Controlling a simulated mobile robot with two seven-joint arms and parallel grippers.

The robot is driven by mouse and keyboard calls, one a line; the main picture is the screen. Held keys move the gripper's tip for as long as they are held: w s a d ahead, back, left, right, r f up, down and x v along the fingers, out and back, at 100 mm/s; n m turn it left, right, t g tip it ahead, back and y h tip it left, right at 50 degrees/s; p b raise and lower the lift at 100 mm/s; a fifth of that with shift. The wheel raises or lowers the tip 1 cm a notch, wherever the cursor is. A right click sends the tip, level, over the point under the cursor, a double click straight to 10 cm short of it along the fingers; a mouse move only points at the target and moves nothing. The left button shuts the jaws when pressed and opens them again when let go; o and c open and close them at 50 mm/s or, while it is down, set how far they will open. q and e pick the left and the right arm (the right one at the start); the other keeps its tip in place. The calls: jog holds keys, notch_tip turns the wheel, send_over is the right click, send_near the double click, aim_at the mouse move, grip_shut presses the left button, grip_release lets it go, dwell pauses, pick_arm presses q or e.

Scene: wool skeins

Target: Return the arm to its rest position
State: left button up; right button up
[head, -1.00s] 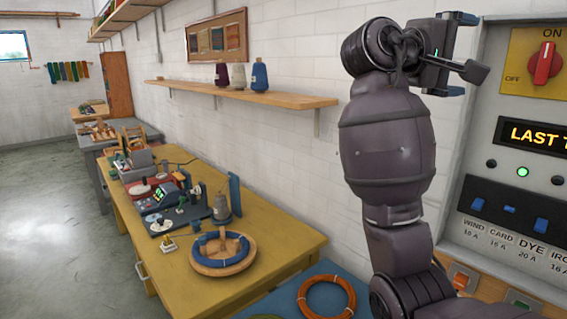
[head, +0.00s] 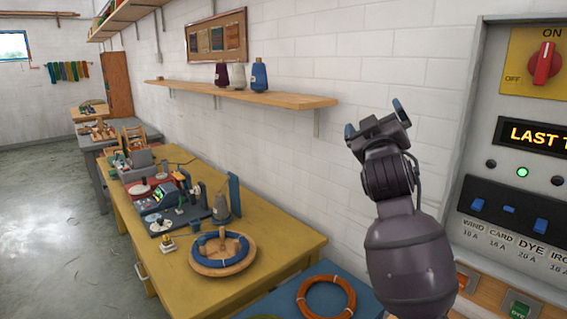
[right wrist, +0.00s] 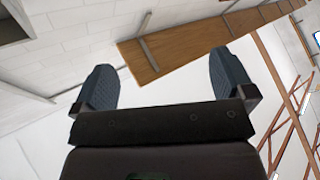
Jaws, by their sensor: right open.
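My right gripper (head: 374,118) is raised in front of the white wall in the head view, left of the control panel (head: 520,130). It points upward, and its two blue-tipped fingers stand apart. In the right wrist view the same gripper (right wrist: 164,82) is open, with nothing between its dark fingers. Behind the fingers, that view shows the wall and a wooden shelf seen at a slant. My left gripper is not in view.
A yellow table (head: 230,291) with winding devices and a round wooden tray (head: 250,262) stands at left. A blue surface holds a copper-coloured ring (head: 326,315). A wall shelf (head: 290,99) carries several yarn cones. The panel has a red switch (head: 544,64). Floor at left is clear.

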jog(key=s+d+f+m+g+y, duration=0.15)
jog(key=s+f, duration=0.25)
jog(key=f, duration=0.7)
jog(key=s+d+f+g+y, duration=0.1)
jog(key=s+f+y, duration=0.15)
jog(key=f, duration=0.85)
jog(key=s+d+f+m+g+y, duration=0.1)
jog(key=s+f, duration=0.3)
jog(key=f, duration=0.6)
jog(key=s+d+f+m+g+h, duration=0.1)
jog(key=s+d+f+g, duration=0.2)
jog(key=s+f, duration=0.8)
jog(key=s+d+f+m+g+h, duration=0.1)
jog(key=s+d+f+g, duration=0.1)
jog(key=s+f, duration=1)
jog(key=shift+s+d+f+g, duration=0.3)
jog(key=shift+s+d+g, duration=0.1)
jog(key=shift+s+g, duration=0.55)
